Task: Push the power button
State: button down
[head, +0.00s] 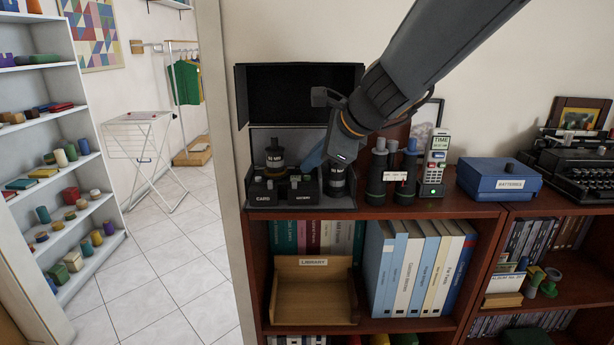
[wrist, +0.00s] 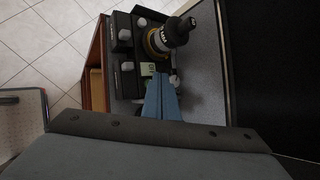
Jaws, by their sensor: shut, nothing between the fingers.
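My gripper (head: 312,160) has blue fingers pressed together. It reaches down over an open dark case (head: 343,201) on the cabinet top; the closed fingers also show in the wrist view (wrist: 158,100). In the case stand a black lens with a yellow ring (head: 276,160) and black units labelled CARD (head: 262,193) and, it seems, BATTERY (head: 303,191). In the wrist view a small pale green label or screen (wrist: 148,69) lies just beyond the fingertips. I cannot tell which part is the power button. I cannot tell whether the fingertips touch anything.
Right of the case stand black binoculars (head: 377,172), a grey handheld device marked TIME (head: 435,165), a blue BATTERIES box (head: 499,178) and a typewriter (head: 575,165). The case's raised lid (head: 300,93) stands behind. Below are shelves with binders and a wooden LIBRARY tray (head: 313,292).

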aim_at(312, 181)
jog(key=shift+f, duration=0.4)
jog(key=shift+b, duration=0.3)
jog(key=shift+r, duration=0.1)
jog(key=shift+r+p, duration=0.35)
jog(key=shift+p, duration=0.15)
notch_tip(312, 181, up, 6)
jog(key=p, duration=0.5)
jog(key=shift+p, duration=0.35)
jog(key=shift+f, duration=0.1)
